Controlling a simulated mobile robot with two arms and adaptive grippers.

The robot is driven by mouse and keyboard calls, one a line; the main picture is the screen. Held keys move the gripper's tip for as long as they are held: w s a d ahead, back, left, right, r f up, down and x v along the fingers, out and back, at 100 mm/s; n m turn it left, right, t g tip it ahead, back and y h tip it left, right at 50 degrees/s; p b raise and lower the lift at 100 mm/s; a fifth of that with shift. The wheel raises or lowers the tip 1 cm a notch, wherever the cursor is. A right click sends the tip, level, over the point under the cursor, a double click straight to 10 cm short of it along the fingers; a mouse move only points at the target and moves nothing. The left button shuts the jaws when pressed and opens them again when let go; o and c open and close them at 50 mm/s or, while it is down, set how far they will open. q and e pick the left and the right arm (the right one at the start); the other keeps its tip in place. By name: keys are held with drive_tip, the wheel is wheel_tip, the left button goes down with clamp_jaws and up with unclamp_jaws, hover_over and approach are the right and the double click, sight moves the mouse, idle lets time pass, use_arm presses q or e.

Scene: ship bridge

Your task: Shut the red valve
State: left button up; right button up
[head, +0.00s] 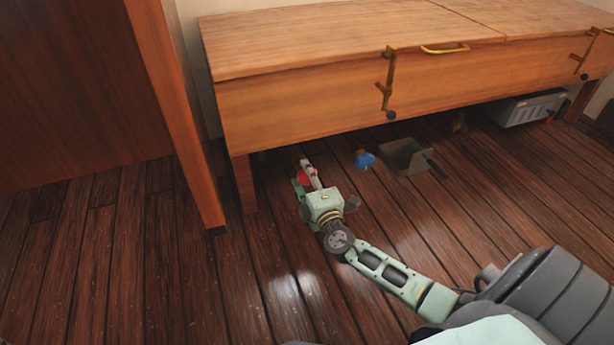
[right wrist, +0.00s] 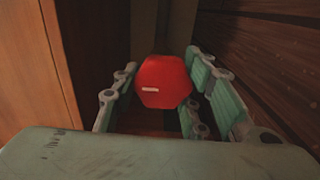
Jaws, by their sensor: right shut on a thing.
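The red valve (right wrist: 163,82) is a red, roughly six-sided knob with a short white mark, and sits between the two fingers of my right gripper in the right wrist view. In the head view a small red part of the valve (head: 304,178) shows low under the wooden bench, beside the fingers. My right gripper (head: 308,174) reaches down near the floor and is shut on the valve. The fingers hide part of it in the head view. My left gripper is not in view.
The wooden bench (head: 300,105) overhangs the valve, with a leg (head: 244,184) to the left. A wooden panel (head: 190,110) stands further left. A blue knob (head: 365,160), a grey open box (head: 405,158) and a grey case (head: 530,108) lie to the right. The front floor is clear.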

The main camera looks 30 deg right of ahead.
drive_tip(key=shift+a, duration=0.3)
drive_tip(key=o, duration=1)
drive_tip(key=shift+o, duration=0.4)
drive_tip(key=shift+d, duration=0.1)
drive_tip(key=shift+d, duration=0.1)
drive_tip(key=v, duration=1.2)
